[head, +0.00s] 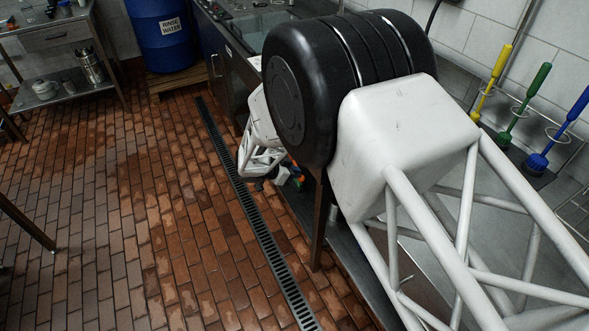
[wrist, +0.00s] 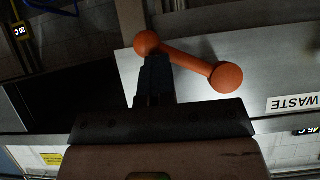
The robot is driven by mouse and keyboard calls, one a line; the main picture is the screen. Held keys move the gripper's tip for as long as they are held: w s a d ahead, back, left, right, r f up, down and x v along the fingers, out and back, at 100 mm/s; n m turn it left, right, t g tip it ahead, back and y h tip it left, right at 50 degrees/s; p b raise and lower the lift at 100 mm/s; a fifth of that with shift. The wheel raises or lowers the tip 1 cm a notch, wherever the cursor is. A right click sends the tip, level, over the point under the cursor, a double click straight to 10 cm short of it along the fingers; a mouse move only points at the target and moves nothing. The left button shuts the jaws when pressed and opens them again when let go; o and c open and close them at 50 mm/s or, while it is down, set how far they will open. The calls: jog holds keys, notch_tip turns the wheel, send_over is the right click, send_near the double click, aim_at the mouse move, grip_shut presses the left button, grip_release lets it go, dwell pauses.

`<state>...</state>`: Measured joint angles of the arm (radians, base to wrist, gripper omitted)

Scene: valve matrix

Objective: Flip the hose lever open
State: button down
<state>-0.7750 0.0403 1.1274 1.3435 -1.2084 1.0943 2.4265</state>
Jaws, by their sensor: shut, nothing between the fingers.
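An orange lever with a rounded knob at each end (wrist: 188,60) shows in the wrist view. I take it for the hose lever, though no hose shows beside it. It slants from upper left down to the right, in front of a pale metal panel. My gripper (wrist: 156,62) is shut and empty, with its dark fingertips just below the left knob. I cannot tell whether they touch it. In the head view my arm hides most of the work spot, and only small orange and green bits show low beside it.
A WASTE label (wrist: 293,103) is on the panel right of the lever. In the head view, a blue rinse water barrel (head: 166,33) stands at the back. A floor drain (head: 247,199) crosses the brick floor. Yellow, green and blue brushes (head: 535,85) hang at the right wall.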

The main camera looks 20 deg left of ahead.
notch_tip(320, 180, down, 6)
jog(key=w+a+m+t+y, duration=0.1)
jog(key=w+m+t+y, duration=0.1)
jog(key=shift+w+a, duration=0.3)
dwell(0.8)
jog(key=shift+f, duration=0.2)
jog(key=shift+s+d, duration=0.1)
dwell(0.4)
jog(key=s+a+r, duration=0.1)
jog(key=s, duration=1.1)
jog(key=shift+s+r+m, duration=0.2)
jog(key=shift+s+m, duration=0.1)
jog(key=shift+s, duration=0.05)
dwell(0.4)
